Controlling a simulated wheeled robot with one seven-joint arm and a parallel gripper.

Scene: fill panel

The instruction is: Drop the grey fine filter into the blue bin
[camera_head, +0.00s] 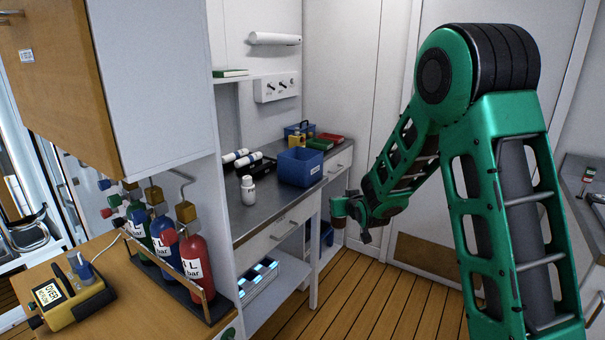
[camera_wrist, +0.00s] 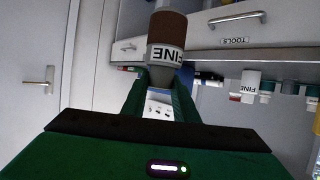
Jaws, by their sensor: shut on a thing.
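My gripper (camera_wrist: 163,78) is shut on the fine filter (camera_wrist: 166,30) in the wrist view. The filter has a brown body, a pale band reading FINE and a grey end between the green fingers. In the head view my gripper (camera_head: 358,213) hangs in front of the counter's right end, with the filter (camera_head: 338,206) at its left side, small and dark. The bin's inside is mostly hidden.
A white bottle (camera_head: 248,190) and several lying cylinders (camera_head: 243,158) are left of the bin on the steel counter (camera_head: 275,205). A blue toolbox and books (camera_head: 320,144) stand behind it. Gas bottles (camera_head: 195,262) stand at the front left. Wood floor (camera_head: 380,290) is clear below my gripper.

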